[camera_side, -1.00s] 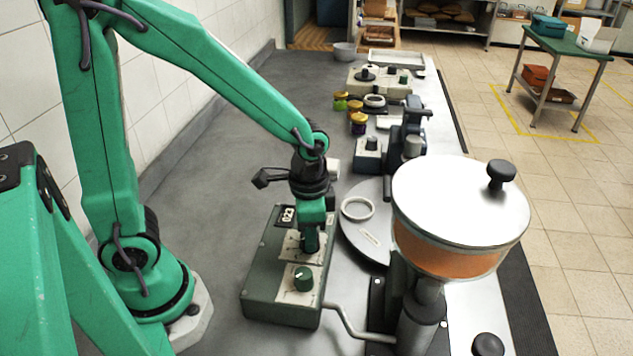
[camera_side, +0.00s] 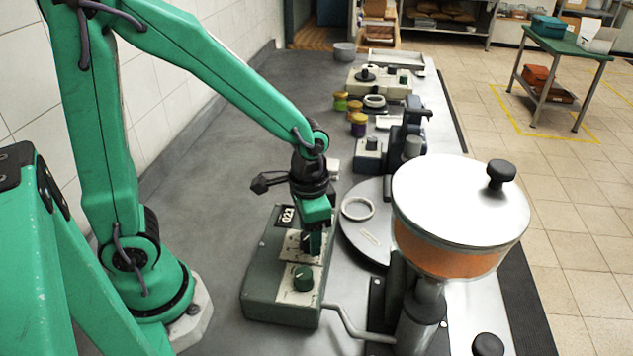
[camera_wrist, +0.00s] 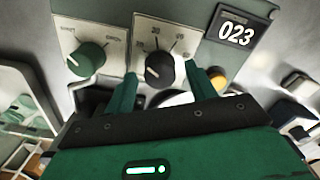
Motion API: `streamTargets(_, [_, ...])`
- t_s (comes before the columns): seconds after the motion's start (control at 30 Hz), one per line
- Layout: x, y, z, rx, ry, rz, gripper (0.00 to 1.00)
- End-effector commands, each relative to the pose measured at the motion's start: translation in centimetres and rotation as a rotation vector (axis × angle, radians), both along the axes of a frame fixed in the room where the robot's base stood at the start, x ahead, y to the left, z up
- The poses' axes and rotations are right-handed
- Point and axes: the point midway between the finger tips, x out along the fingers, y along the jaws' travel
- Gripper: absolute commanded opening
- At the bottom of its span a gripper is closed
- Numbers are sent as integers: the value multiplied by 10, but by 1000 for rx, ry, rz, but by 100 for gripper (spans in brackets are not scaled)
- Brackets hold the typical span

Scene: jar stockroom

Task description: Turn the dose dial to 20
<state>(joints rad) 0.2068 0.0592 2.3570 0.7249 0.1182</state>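My gripper (camera_wrist: 162,78) has one green finger on each side of the black dial, with gaps visible between fingers and knob. In the side view my gripper (camera_side: 312,246) is low over the control box (camera_side: 270,285) and hides most of the dial.
A second, green knob (camera_wrist: 86,58) sits beside the dial; it also shows in the side view (camera_side: 303,278). A hopper with orange contents (camera_side: 440,255) and a round turntable (camera_side: 362,235) stand to the right. The grey bench left of the box is clear.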

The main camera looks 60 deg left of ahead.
Motion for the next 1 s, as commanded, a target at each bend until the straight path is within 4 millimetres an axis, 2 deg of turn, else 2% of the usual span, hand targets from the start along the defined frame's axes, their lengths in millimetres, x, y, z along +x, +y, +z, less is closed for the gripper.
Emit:
streamTargets(0.47, [0,0,6,-1,-2,-1,56])
streamTargets(0.67, [1,0,23,-1,-4,-1,56])
streamTargets(1.0, [1,0,65,-1,-4,0,56])
